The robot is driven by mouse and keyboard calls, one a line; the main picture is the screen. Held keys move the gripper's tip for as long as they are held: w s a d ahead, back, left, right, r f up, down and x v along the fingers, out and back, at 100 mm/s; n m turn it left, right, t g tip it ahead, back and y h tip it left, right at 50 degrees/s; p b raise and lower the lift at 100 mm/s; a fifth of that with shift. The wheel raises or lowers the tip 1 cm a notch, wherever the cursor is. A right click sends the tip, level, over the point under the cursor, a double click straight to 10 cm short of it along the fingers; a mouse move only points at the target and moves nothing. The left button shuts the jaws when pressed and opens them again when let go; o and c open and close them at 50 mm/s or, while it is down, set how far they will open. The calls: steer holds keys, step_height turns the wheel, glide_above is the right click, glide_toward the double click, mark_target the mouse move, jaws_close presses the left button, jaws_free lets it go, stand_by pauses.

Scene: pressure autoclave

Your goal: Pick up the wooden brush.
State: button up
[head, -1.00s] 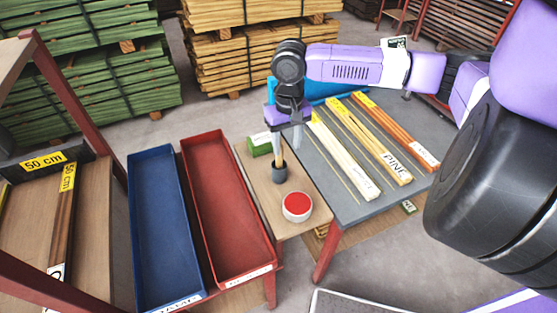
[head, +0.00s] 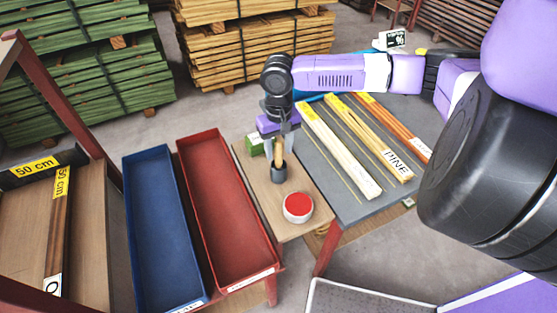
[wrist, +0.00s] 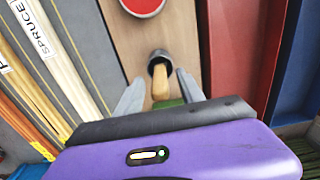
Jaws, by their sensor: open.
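The wooden brush (head: 279,152) stands handle up in a small dark grey cup (head: 279,173) on the narrow wooden table. Its pale handle also shows in the wrist view (wrist: 160,83), rising from the cup (wrist: 158,61); its lower end is hidden inside. My gripper (head: 276,152) points down over the cup with its fingers apart. In the wrist view my gripper (wrist: 157,88) has one grey finger on each side of the handle, with a visible gap to both.
A white tub with red contents (head: 298,207) stands in front of the cup. A green block (head: 254,145) lies behind. The red tray (head: 226,205) and blue tray (head: 163,225) are at left. Labelled wood strips (head: 340,150) lie on the grey table at right.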

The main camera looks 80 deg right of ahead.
steer(key=shift+f, duration=1.15)
jaws_close()
steer(key=shift+r, duration=0.15)
